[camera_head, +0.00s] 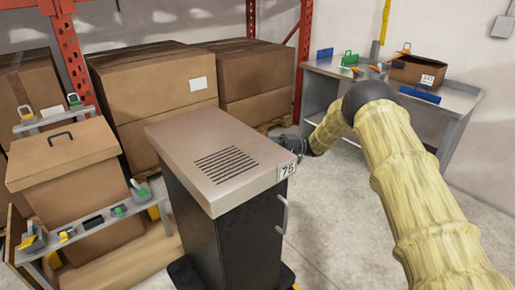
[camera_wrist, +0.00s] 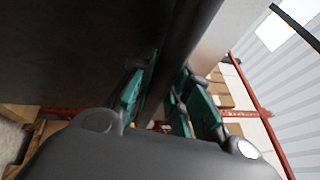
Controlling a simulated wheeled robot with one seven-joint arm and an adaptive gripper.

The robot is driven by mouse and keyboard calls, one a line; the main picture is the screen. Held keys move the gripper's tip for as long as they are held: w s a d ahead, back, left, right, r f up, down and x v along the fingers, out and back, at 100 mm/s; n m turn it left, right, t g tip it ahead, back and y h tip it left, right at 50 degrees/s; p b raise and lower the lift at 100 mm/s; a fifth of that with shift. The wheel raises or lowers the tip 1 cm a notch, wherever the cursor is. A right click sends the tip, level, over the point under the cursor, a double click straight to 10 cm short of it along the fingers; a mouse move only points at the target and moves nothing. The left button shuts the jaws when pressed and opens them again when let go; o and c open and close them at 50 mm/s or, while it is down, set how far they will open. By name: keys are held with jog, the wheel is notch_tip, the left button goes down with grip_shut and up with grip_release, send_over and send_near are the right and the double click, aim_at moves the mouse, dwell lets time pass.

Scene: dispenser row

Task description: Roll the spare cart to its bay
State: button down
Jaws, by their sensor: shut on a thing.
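The cart (camera_head: 235,225) is a dark cabinet with a flat beige top. The top has a slotted vent and a label reading 75. A pale handle (camera_head: 283,215) is on its right-hand face, and its dark base shows at the bottom of the head view. My gripper (camera_head: 303,147) is at the far right side of the cart, just below the top's level, and partly hidden there. In the wrist view its green-padded fingers (camera_wrist: 168,78) are closed around a dark bar (camera_wrist: 186,45) next to a large dark surface. The exact grip point is unclear.
A low stand (camera_head: 90,232) with a large carton and small tools is close on the cart's left. Stacked cartons (camera_head: 150,100) and red rack posts (camera_head: 70,55) stand behind. A grey workbench (camera_head: 455,98) is at the back right. Clear floor (camera_head: 345,225) lies right of the cart.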

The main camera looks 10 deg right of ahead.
jog(key=shift+w+d+r, duration=0.1)
jog(key=shift+w+r, duration=0.05)
jog(key=shift+r, duration=0.05)
jog(key=c, duration=1.3)
grip_release()
jog(key=shift+d+f, duration=0.1)
jog(key=shift+f, duration=0.05)
jog(key=v, duration=1.2)
